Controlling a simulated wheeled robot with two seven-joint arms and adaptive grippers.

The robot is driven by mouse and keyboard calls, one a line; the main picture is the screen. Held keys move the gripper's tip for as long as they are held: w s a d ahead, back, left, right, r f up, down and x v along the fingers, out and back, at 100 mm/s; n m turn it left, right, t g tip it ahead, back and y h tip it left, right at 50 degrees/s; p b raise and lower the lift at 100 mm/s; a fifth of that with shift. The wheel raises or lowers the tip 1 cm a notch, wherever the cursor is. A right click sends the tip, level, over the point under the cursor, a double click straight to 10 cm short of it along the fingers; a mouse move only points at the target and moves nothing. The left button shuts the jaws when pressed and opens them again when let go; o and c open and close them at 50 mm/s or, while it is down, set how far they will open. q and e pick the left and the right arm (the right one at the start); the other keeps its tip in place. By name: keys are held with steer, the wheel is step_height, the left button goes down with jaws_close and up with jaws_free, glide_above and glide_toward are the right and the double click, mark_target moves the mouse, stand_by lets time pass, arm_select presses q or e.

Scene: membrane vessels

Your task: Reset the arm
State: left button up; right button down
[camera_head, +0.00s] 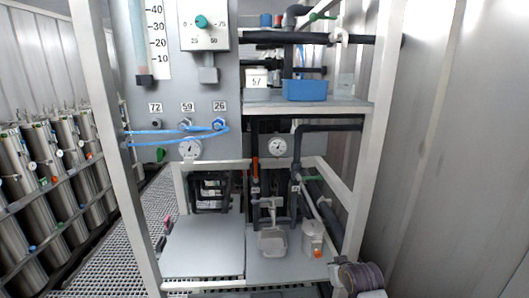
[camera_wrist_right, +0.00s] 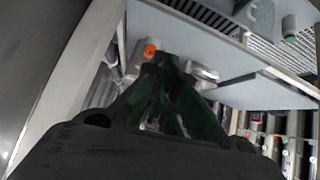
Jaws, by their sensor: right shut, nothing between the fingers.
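My right gripper (camera_wrist_right: 165,62) shows in the right wrist view. Its dark fingers come together at the tips and hold nothing. Beyond the tips is the pale underlying panel of the rack, with an orange spot (camera_wrist_right: 150,50) and a grey cylindrical part behind the fingers. I cannot tell whether the tips touch anything. My left gripper is in neither view. In the head view the rack's lower shelf (camera_head: 205,248) bears a grey open container (camera_head: 272,241) and a light cup (camera_head: 312,238) with an orange mark.
The white-framed rack carries a dial panel (camera_head: 204,24), blue hoses (camera_head: 170,131), gauges, and a blue bin (camera_head: 305,89) on its upper shelf (camera_head: 345,106). Steel membrane vessels (camera_head: 38,150) line the left. A metal wall (camera_head: 450,150) closes the right. Grating floor (camera_head: 120,245) lies between.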

steer(key=s+f+g, duration=0.3)
steer(key=s, duration=1.1)
steer(key=s+f+g, duration=0.2)
steer(key=s+f, duration=0.2)
steer(key=s, duration=1.1)
step_height(320, 180, down, 34)
steer(key=s+r+g, duration=0.1)
steer(key=s+g, duration=0.1)
steer(key=s, duration=0.1)
steer(key=s+d+f+g, duration=0.1)
steer(key=s+d+f, duration=0.2)
steer(key=s+f, duration=1.6)
steer(key=s, duration=0.2)
steer(key=shift+s+d+f+n, duration=0.2)
steer(key=shift+s+n, duration=0.1)
steer(key=shift+s, duration=0.05)
